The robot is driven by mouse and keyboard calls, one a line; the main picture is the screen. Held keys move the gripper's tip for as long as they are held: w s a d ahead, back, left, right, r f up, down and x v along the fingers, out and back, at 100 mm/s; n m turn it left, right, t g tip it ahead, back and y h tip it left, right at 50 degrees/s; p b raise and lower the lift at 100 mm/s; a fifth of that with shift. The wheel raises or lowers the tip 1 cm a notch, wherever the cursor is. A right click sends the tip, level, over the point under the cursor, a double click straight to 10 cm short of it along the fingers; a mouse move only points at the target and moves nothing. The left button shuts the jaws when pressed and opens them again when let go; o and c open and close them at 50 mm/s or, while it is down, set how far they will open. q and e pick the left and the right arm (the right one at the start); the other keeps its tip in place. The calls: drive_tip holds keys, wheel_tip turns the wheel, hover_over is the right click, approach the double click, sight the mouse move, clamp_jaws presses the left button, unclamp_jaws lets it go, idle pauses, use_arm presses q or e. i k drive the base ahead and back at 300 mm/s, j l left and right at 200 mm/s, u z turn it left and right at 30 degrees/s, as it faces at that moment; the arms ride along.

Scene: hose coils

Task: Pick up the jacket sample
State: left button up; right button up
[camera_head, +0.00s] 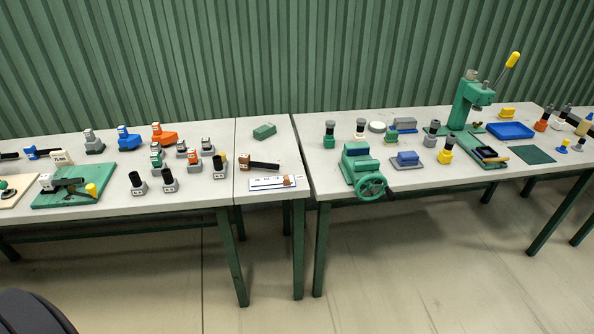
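No object is clearly marked as the jacket sample, and I cannot tell which one it is. On the narrow middle table lie a green block (264,131), a black rod with a brown end (260,164) and a white card (267,184) with a small brown piece on it. A flat dark green sheet (531,155) lies on the right table. Neither of my grippers is in view.
The left table (115,203) holds several small blocks and a green board (50,201). The right table (312,165) carries a green vise (359,165), a green lever press (464,103) and a blue tray (510,131). Open floor (430,265) lies in front.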

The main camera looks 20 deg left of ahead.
sight(32, 152)
drive_tip(key=u, duration=2.25)
drive_tip(key=i+j, duration=0.05)
